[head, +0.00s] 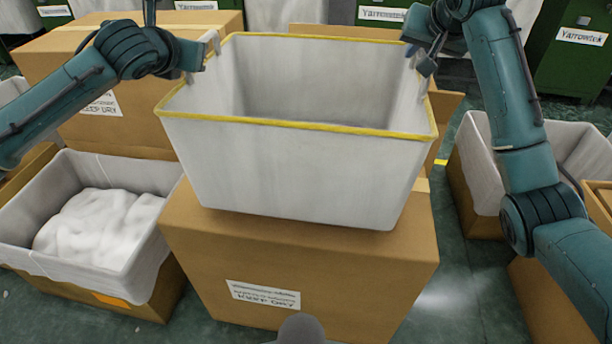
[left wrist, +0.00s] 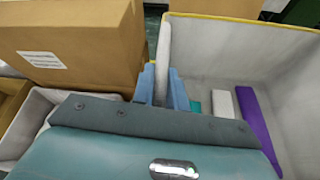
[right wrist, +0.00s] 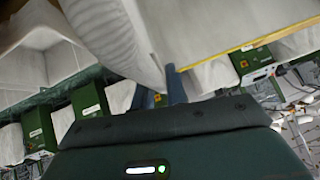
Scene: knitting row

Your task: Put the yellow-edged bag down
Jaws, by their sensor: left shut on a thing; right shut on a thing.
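The yellow-edged bag (head: 290,170) is a pale grey, open-topped, boxy bag with a yellow rim. It is upright over a brown cardboard box (head: 390,270); I cannot tell whether its base touches the box. My left gripper (head: 212,45) is shut on the bag's left wall near the rim. In the left wrist view the fingers (left wrist: 166,88) straddle that wall, and purple, white and teal items (left wrist: 258,125) lie inside the bag (left wrist: 215,60). My right gripper (head: 420,62) is shut on the bag's right wall; its fingertips are partly hidden in the right wrist view.
A lined box with white fluffy material (head: 98,230) stands at the left. A large cardboard box (head: 130,130) is behind it. Another lined box (head: 475,165) stands at the right. Green cabinets (head: 575,60) line the back. Some floor (head: 455,290) is bare at front right.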

